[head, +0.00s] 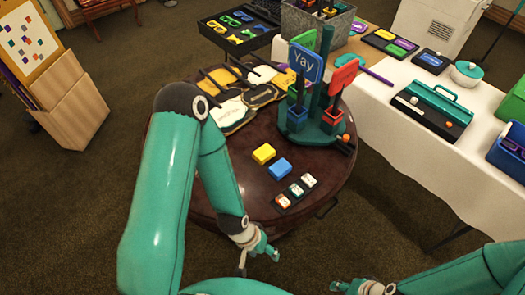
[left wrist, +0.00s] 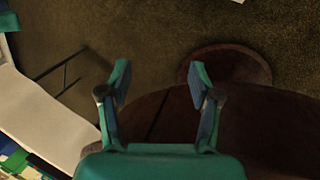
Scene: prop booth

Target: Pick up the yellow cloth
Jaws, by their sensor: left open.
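The yellow cloth (head: 264,153) looks like a small folded block. It lies on the round dark table (head: 235,195) in the head view, just behind a similar blue block (head: 280,169). My left gripper (head: 259,258) is in front of the table's near edge, well apart from the cloth. In the left wrist view my left gripper (left wrist: 160,80) is open with nothing between its fingers, and the cloth is not visible there. My right gripper (head: 361,287) is at the bottom edge of the head view, partly cut off; its opening is unclear.
A strip with small tiles (head: 296,191) lies right of the blue block. A green stand with signs (head: 318,125) rises behind it. A white-covered table (head: 400,140) stands to the right.

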